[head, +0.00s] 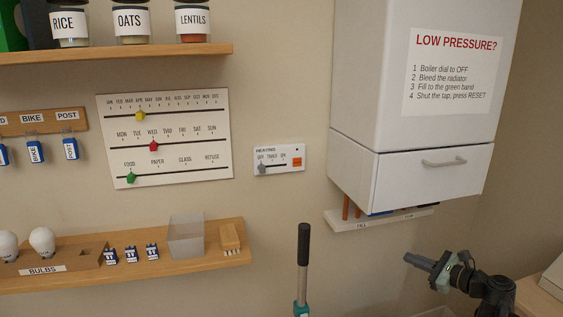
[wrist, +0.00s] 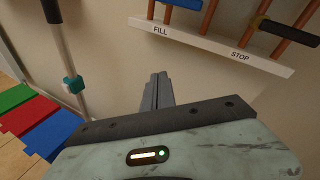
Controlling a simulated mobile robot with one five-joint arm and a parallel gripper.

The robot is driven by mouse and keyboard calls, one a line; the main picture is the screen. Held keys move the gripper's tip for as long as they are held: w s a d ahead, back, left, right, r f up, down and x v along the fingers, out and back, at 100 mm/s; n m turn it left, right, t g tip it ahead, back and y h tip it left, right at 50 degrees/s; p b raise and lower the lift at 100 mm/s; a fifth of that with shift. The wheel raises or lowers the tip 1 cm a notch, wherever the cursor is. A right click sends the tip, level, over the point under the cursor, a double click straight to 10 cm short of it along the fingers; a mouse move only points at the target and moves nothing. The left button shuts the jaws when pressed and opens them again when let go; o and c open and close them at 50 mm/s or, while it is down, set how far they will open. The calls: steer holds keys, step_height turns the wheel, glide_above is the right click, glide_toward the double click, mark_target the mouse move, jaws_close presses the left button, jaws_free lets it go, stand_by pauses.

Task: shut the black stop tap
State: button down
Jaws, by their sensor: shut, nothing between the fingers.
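The black stop tap (wrist: 289,32) shows at the upper right of the wrist view, above the word STOP. In the head view my gripper (head: 408,257) is at the lower right, below the labelled ledge (head: 352,224) under the boiler.
A blue tap (wrist: 182,4) sits above the word FILL on the same ledge. The white boiler (head: 375,80) overhangs the pipes. A black-handled pole (head: 303,245) stands to the left. Red, green and blue pieces (wrist: 40,120) lie on the floor. The wall near my gripper is bare.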

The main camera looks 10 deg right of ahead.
steer(key=w+a+f+n+g+y, duration=0.15)
steer(key=a+f+n+g, duration=0.45)
steer(key=a, duration=0.8)
steer(key=s+a+f+n+g+h, duration=0.35)
steer(key=a+f+n, duration=0.35)
steer(key=a+n, duration=0.3)
steer(key=s+a+f+n+g+h, duration=0.35)
steer(key=a+f+n+g, duration=0.2)
steer(key=a+n, duration=0.5)
step_height(320, 180, down, 11)
steer(key=h+b, duration=0.1)
steer(key=b, duration=1)
step_height(320, 180, up, 18)
steer(key=p, duration=1.8)
steer(key=shift+a+f+t, duration=0.25)
steer(key=shift+t, duration=0.15)
